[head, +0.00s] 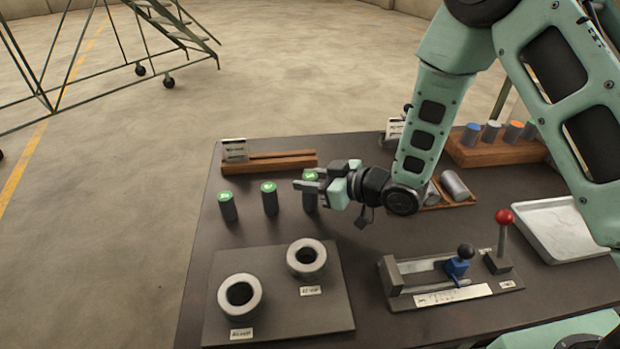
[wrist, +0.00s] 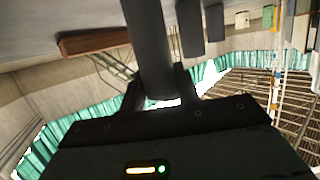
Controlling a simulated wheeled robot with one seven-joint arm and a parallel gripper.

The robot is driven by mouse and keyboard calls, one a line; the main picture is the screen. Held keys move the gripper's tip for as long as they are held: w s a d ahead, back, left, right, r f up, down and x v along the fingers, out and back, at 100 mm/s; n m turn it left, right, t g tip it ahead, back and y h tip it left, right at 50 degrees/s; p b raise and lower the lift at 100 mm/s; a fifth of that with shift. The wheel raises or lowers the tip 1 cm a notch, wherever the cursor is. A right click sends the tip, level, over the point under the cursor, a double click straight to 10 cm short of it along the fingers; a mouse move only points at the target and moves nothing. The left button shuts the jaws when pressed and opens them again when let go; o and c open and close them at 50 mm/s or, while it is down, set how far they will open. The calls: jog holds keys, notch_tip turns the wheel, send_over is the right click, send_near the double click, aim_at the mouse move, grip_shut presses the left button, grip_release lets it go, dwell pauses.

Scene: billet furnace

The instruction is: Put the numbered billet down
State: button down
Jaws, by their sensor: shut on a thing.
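My gripper (head: 308,186) is shut on a dark grey, green-topped billet (head: 310,201), the rightmost of three in a row. The held billet is upright, and its base appears at or very near the dark table top. Its number is too small to read. In the wrist view the held billet (wrist: 148,50) runs between the two fingers. Two more green-topped billets, the middle one (head: 270,202) and the left one (head: 228,209), stand upright to the left of it.
A wooden rack with a label card (head: 268,162) lies behind the row. In front is a plate with two ring-shaped holes (head: 306,258). A lever fixture (head: 440,275), a red-knobbed lever (head: 504,230) and a pale tray (head: 565,232) stand right. A wooden block with colour-topped billets (head: 495,150) is behind.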

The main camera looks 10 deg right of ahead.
jog(key=c, duration=1)
grip_release()
jog(key=shift+f, duration=0.15)
jog(key=shift+c, duration=0.2)
